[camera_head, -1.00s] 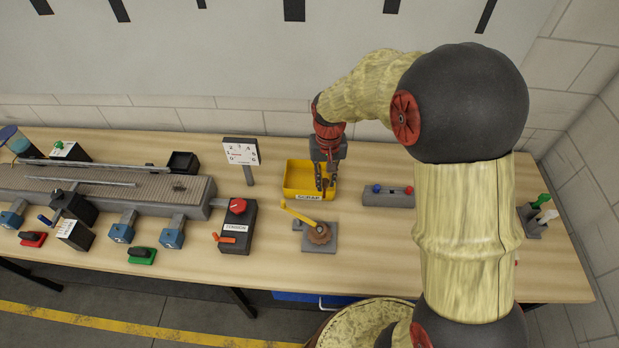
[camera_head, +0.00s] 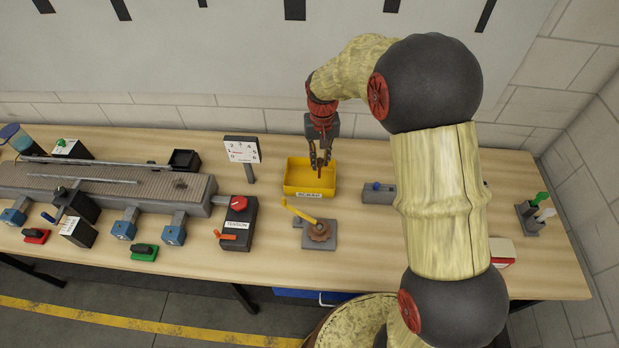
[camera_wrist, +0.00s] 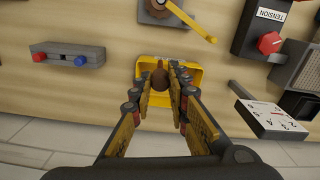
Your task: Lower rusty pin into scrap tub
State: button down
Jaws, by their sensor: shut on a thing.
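The yellow scrap tub (camera_head: 296,176), labelled SCRAP on its front, stands on the bench below my gripper (camera_head: 320,160). My gripper is shut on the thin reddish-brown rusty pin (camera_head: 319,171), which hangs below the fingertips over the right part of the tub. In the wrist view the pin's rounded brown end (camera_wrist: 160,77) shows between the fingers, with the tub (camera_wrist: 190,73) behind it. How far the pin's lower end is above the tub floor I cannot tell.
A grey fixture with a yellow lever (camera_head: 319,236) stands just in front of the tub. A numbered sign (camera_head: 242,150) and the tension box (camera_head: 237,224) stand to the left. A grey block with a blue knob (camera_head: 378,192) is to the right, partly hidden by my arm.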

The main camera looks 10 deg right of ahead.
jog(key=w+f+b, duration=0.2)
jog(key=w+f, duration=0.6)
jog(key=w, duration=0.4)
jog(key=shift+w+b, duration=0.15)
jog(key=shift+b, duration=0.25)
jog(key=shift+d+f, duration=0.1)
jog(key=shift+f, duration=0.15)
notch_tip(320, 180, down, 6)
jog(key=b, duration=0.3)
dwell(1.0)
jog(key=shift+f+b, duration=1.4)
jog(key=shift+f, duration=1.15)
dwell(1.6)
jog(key=c, duration=1.6)
grip_release()
jog(key=shift+c, duration=0.2)
